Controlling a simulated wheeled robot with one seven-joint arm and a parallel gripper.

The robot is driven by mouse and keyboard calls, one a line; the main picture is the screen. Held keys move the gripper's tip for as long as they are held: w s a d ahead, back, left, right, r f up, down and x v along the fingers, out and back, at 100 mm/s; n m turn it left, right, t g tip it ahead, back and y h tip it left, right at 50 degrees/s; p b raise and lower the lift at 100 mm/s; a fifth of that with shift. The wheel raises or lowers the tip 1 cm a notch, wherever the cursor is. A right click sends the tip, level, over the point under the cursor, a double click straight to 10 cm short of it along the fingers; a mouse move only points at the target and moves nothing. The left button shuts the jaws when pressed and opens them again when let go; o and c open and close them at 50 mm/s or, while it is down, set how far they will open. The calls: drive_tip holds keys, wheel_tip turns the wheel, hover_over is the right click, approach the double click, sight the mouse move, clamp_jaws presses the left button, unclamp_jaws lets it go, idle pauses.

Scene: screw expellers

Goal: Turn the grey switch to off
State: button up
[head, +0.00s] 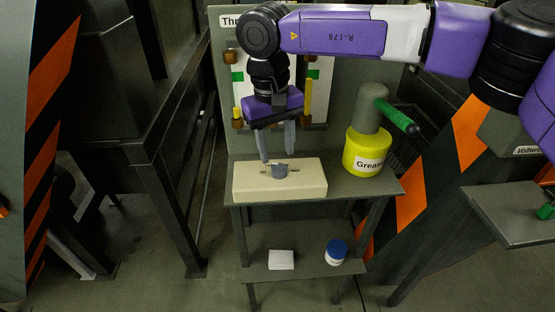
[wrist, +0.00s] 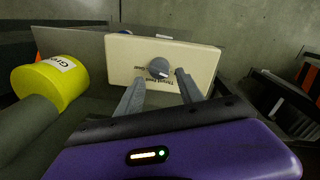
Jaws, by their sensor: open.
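The grey switch (head: 280,169) is a small round knob on top of a cream box (head: 305,189) on the small table. In the wrist view the grey switch (wrist: 159,68) sits near the middle of the cream box (wrist: 205,62), with dark lettering around it, partly too small to read. My gripper (head: 277,157) points down just above the box. Its two grey fingers are apart and empty. In the wrist view the fingers of my gripper (wrist: 159,80) reach toward the knob, one on each side of it. I cannot tell whether they touch it.
A yellow grease pot (head: 362,153) with a green handle (head: 397,117) stands right of the box; it also shows in the wrist view (wrist: 62,84). A lower shelf (head: 305,262) holds a white block (head: 281,260) and a blue-lidded jar (head: 336,252).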

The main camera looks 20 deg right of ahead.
sight(276, 165)
drive_tip(key=shift+a+r, duration=0.1)
drive_tip(key=shift+r, duration=1.45)
